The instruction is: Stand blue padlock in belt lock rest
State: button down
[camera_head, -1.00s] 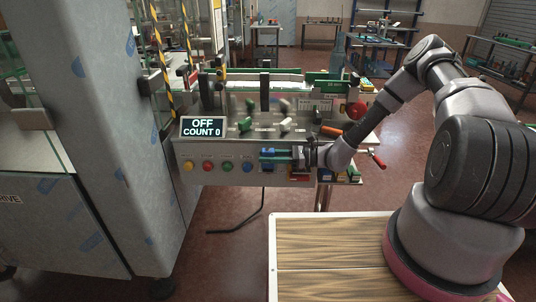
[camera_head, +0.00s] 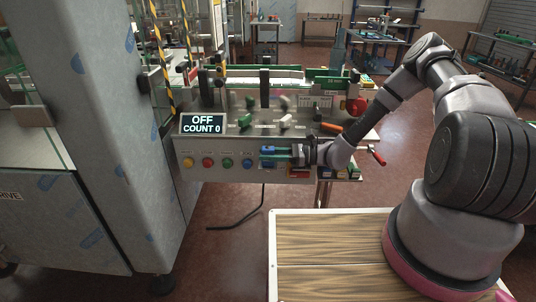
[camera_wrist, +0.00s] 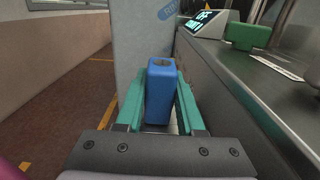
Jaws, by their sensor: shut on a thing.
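The blue padlock (camera_wrist: 160,92) is a blue block with a dark round spot on its top end, upright in the wrist view. My gripper (camera_wrist: 160,104) is shut on it, with a teal finger on each side. In the head view the blue padlock (camera_head: 267,150) sticks out to the left of my gripper (camera_head: 280,152), in front of the machine's front panel, right of the blue button. I cannot tell whether it touches the panel. I cannot make out the belt lock rest for certain.
The machine panel (camera_head: 220,174) has several coloured buttons and an OFF, COUNT 0 display (camera_head: 203,124). Green (camera_head: 245,120) and white (camera_head: 287,122) levers stand on its top. Coloured pieces (camera_head: 325,173) sit below my gripper. A red-tipped handle (camera_head: 376,155) is at right.

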jog(key=shift+f, duration=0.1)
jog(key=shift+c, duration=2.2)
grip_release()
